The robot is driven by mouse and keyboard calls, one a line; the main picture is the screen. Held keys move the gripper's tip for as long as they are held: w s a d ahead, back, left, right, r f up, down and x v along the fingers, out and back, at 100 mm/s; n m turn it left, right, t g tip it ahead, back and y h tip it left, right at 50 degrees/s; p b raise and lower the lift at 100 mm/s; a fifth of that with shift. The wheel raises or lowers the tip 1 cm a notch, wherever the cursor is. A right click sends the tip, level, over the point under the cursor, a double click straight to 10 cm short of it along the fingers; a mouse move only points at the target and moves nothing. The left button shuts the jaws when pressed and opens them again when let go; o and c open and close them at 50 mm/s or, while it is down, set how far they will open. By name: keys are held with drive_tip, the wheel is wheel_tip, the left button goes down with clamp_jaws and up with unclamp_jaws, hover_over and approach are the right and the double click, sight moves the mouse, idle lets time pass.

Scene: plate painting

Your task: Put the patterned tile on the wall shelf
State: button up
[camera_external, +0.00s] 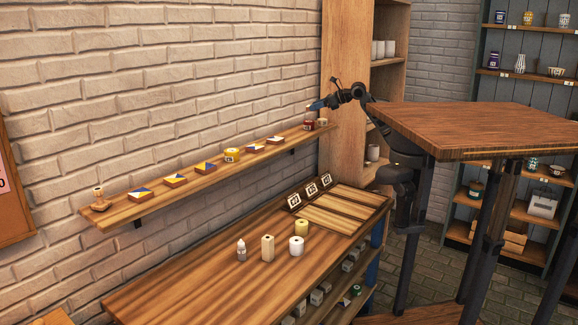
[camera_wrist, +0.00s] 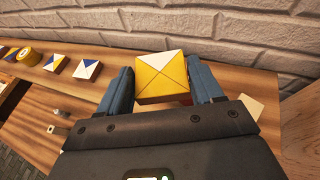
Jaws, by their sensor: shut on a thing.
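My gripper (camera_wrist: 162,88) is shut on a patterned tile (camera_wrist: 162,72), a square block with white and yellow triangles on top and yellow sides. One blue finger is on each side of it. In the wrist view the shelf's wood (camera_wrist: 112,76) shows beside and behind the tile. I cannot tell whether the tile touches the shelf.
Below is a workbench (camera_external: 215,265) with bottles. The brick wall (camera_wrist: 230,28) is close behind; a tall wooden cabinet (camera_external: 345,50) stands at the right.

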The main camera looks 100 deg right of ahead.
drive_tip(key=shift+w+a+f+p, duration=0.1)
drive_tip(key=shift+w+a+p, duration=0.3)
drive_tip(key=shift+p, duration=0.9)
drive_tip(key=shift+w+a+f+p, duration=0.1)
drive_tip(key=shift+w+p, duration=0.45)
drive_tip(key=shift+p, duration=0.75)
drive_tip(key=p, duration=0.5)
hover_over(296, 136)
wheel_tip(296, 136, down, 6)
drive_tip(key=shift+s+d+f, duration=0.1)
drive_tip(key=shift+s+d, duration=0.05)
drive_tip(key=shift+f, duration=2)
drive_tip(key=shift+f+b, duration=0.2)
drive_tip(key=shift+b, duration=0.15)
drive_tip(key=o, duration=1.1)
drive_tip(key=shift+r, duration=0.1)
drive_tip(key=shift+r, duration=0.1)
drive_tip(key=b+v, duration=0.1)
drive_tip(key=v, duration=0.6)
drive_tip(key=shift+s, duration=0.15)
drive_tip(key=shift+o, duration=0.3)
